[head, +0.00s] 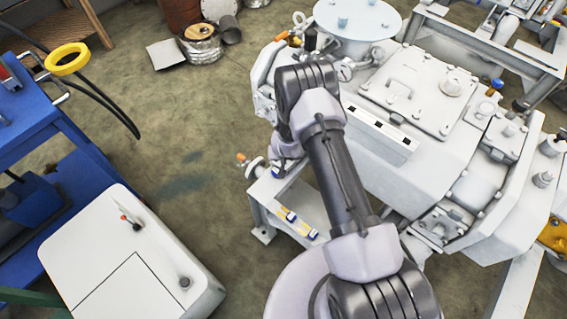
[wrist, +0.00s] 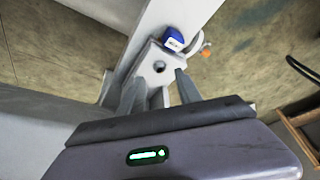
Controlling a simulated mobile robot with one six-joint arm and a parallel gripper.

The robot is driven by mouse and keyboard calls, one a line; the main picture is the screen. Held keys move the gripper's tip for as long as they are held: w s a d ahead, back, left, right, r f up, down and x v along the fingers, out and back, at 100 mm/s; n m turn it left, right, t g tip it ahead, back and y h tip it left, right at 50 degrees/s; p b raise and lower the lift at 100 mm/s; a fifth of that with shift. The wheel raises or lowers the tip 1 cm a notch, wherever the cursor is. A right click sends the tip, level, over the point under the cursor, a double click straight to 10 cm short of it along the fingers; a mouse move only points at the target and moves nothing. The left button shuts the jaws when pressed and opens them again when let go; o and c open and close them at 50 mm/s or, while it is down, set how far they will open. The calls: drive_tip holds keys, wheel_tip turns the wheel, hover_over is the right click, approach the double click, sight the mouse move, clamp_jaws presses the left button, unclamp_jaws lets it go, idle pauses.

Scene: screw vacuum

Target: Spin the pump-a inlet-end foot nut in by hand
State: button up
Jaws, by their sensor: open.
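In the wrist view my gripper (wrist: 158,88) is open, with one finger on each side of a grey foot plate (wrist: 151,54). A small dark round feature (wrist: 159,67) on this plate, which looks like the foot nut or its hole, lies just beyond and between the fingertips. I see no finger touching it and cannot tell how far a nut is threaded. In the head view pump-a's large pale grey body (head: 385,150) stands right of centre. My arm hides part of it, and the fingers are not clear there.
Yellow-and-blue parts (head: 296,222) lie on the frame. A white cabinet (head: 110,285) and blue cart (head: 60,130) stand left. Floor between is clear.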

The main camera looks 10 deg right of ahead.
drive_tip(key=b+x, duration=0.1)
drive_tip(key=x, duration=0.3)
drive_tip(key=shift+s, duration=0.1)
clamp_jaws()
drive_tip(key=shift+r+m+p, duration=0.15)
drive_tip(key=shift+m+p, duration=0.15)
drive_tip(key=shift+p, duration=0.1)
